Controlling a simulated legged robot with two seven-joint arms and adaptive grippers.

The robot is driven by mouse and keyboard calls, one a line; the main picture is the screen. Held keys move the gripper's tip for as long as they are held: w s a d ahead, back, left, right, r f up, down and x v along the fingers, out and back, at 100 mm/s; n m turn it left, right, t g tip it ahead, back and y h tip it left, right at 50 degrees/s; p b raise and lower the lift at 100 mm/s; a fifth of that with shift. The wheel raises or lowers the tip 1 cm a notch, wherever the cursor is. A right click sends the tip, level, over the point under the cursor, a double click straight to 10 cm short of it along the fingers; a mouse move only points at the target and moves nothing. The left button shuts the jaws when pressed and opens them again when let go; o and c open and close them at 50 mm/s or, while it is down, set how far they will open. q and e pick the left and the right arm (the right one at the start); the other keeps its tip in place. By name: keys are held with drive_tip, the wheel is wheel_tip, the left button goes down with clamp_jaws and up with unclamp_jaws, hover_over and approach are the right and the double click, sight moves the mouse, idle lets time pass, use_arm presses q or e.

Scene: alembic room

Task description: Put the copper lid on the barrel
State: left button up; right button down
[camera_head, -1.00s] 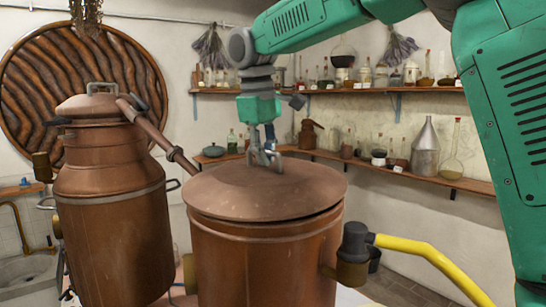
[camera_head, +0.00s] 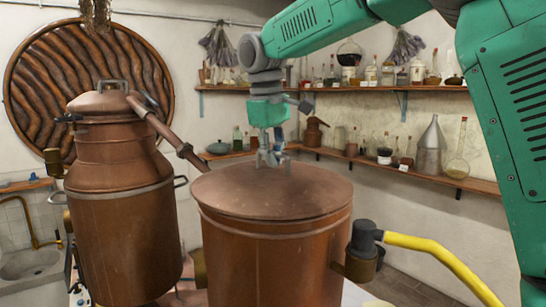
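The copper lid (camera_head: 230,193) is a wide, shallow disc. It lies on top of the copper barrel (camera_head: 270,262) in the middle of the view, nearly level, with its rim close along the barrel's upper edge. My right gripper (camera_head: 273,160) comes down from above at the lid's centre. Its grey fingers stand around the lid's small handle, which they mostly hide, and they appear closed on it. The far side of the barrel's rim is hidden by the lid. My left gripper is not in view.
A copper still (camera_head: 120,225) with a slanted pipe stands close to the left of the barrel. A dark valve (camera_head: 364,240) with a yellow hose (camera_head: 440,262) sticks out at the barrel's right. Wall shelves (camera_head: 400,175) with glassware run behind.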

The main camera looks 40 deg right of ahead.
sight(269, 172)
drive_tip(key=shift+d+f, duration=0.1)
drive_tip(key=shift+d, duration=0.1)
drive_tip(key=shift+d, duration=0.3)
drive_tip(key=shift+a+f, duration=0.15)
drive_tip(key=shift+a, duration=0.15)
drive_tip(key=c, duration=1.6)
unclamp_jaws()
drive_tip(key=shift+c, duration=0.2)
drive_tip(key=shift+d+f, duration=0.1)
wheel_tip(269, 172, up, 12)
drive_tip(key=a, duration=0.2)
